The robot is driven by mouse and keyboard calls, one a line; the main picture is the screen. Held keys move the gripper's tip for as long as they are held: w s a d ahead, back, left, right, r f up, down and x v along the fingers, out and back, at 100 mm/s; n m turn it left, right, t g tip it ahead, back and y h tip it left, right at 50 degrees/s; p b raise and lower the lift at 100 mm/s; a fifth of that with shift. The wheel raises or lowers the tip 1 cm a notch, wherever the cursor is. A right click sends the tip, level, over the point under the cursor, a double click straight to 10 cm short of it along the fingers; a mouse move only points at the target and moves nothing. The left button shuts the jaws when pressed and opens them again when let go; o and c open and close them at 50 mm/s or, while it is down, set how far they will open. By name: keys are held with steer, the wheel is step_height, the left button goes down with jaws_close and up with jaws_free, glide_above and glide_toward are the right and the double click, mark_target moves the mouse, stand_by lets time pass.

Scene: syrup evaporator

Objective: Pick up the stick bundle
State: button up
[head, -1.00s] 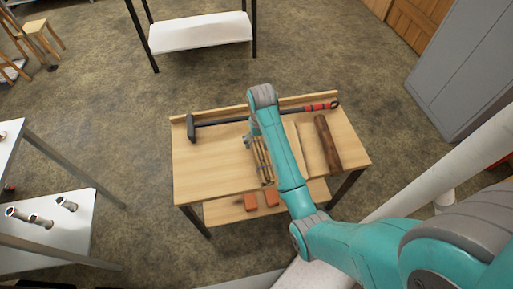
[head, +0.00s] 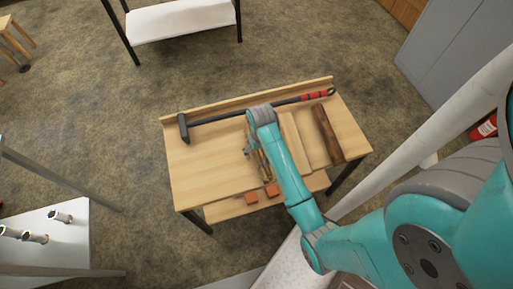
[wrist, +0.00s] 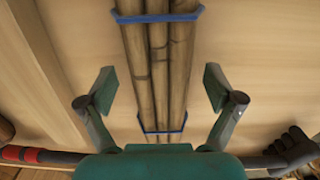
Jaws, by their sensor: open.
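The stick bundle (wrist: 158,72) is several brown sticks tied with blue bands. It lies on the wooden table (head: 205,165), and in the head view only part of the bundle (head: 259,165) shows beside my arm. In the wrist view it runs lengthwise between the two fingers of my gripper (wrist: 158,92). The gripper is open, with one finger on each side of the bundle and a gap to both. I cannot tell how far above the table the fingertips are. In the head view my arm hides most of the gripper.
A dark log (head: 327,134) and a pale board (head: 291,135) lie right of my arm. Orange blocks (head: 251,197) sit on the lower shelf.

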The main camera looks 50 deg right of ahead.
steer(key=shift+f, duration=0.1)
steer(key=c, duration=1.4)
steer(key=shift+o, duration=0.2)
